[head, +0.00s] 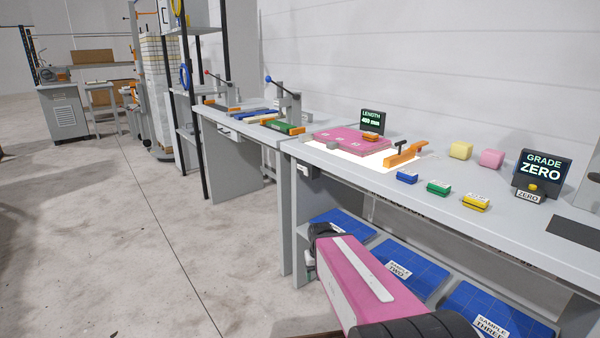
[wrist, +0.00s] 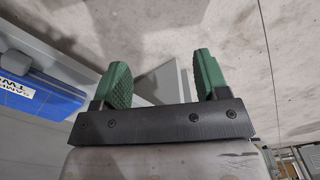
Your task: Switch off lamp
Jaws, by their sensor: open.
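A brightly lit white panel (head: 408,165) lies on the worktop beneath a pink block and looks like the lamp; no other lit lamp is clear. A small dark box with a pale face (head: 303,169) sits at the worktop's front left edge; I cannot tell whether it is a switch. In the wrist view my gripper (wrist: 163,82) has its two green fingers wide apart with nothing between them. It is over the grey floor, beside the lower shelf and below the worktop. My pink arm link shows in the head view, but the gripper's fingers cannot be made out there.
The grey worktop (head: 440,205) holds blue, green and yellow small blocks, an orange clamp (head: 404,154), and a "GRADE ZERO" display (head: 543,170). The shelf below holds blue sample trays (head: 405,262); one also shows in the wrist view (wrist: 38,92). The floor left is clear.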

